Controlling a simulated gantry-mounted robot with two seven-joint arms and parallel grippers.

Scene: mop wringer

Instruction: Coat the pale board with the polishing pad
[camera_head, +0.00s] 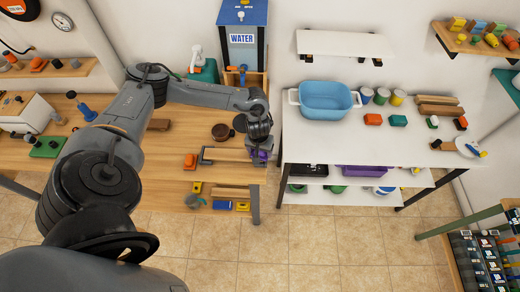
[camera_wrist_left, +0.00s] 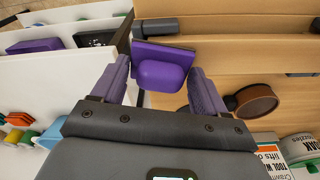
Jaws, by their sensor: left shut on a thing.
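The polishing pad is a purple block with a flat plate (camera_wrist_left: 162,74); part of it shows in the head view (camera_head: 255,158). My left gripper (camera_head: 262,147) is shut on the pad's raised block, with its purple fingers on either side in the left wrist view (camera_wrist_left: 159,68). The pale board (camera_head: 230,154) lies across the wooden bench between dark end pieces. The pad is at or over the board's right end; I cannot tell whether they touch. My right gripper is not in view.
A dark end piece (camera_wrist_left: 157,27) lies close to the pad. A white table (camera_head: 330,140) with a blue basin (camera_head: 325,100) stands to the right across a gap.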

